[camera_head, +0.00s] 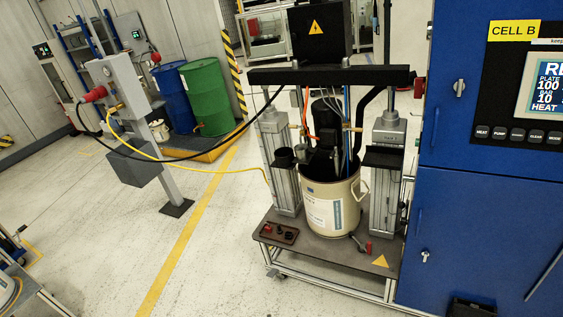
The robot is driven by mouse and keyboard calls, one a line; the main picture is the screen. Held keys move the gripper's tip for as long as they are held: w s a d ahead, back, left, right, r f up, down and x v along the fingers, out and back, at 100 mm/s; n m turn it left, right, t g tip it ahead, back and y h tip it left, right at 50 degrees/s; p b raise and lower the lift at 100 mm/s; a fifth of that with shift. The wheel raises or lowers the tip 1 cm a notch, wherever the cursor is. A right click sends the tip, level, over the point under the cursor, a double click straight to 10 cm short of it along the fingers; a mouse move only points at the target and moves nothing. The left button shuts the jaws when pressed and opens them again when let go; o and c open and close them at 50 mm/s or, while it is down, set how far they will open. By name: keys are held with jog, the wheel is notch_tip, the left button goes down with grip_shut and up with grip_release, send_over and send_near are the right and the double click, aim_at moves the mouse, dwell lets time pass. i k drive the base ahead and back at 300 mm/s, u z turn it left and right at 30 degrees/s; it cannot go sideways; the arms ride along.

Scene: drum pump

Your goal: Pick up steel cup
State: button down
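I cannot make out a steel cup for certain in this view. The drum pump stands right of centre, with a cream drum (331,205) upright between two grey columns (281,165). A dark cup-shaped part (284,158) sits at the front of the left column; I cannot tell whether it is a cup or a fitting. A small metal-and-red item (362,246) lies on the pump's base plate in front of the drum. My gripper is not in view.
A blue cabinet (487,215) with a screen fills the right side. A grey post (155,150) with a black cable and yellow hose stands left. Blue (171,98) and green (206,97) barrels stand behind. A cart (30,297) shows bottom left. The floor between is clear.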

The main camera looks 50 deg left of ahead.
aim_at(302, 152)
jog(key=u, duration=1.2)
jog(key=i, duration=1)
jog(key=u, duration=0.9)
jog(key=k, duration=1.15)
jog(key=u, duration=1.05)
jog(key=i, duration=1.55)
jog(key=z, duration=0.35)
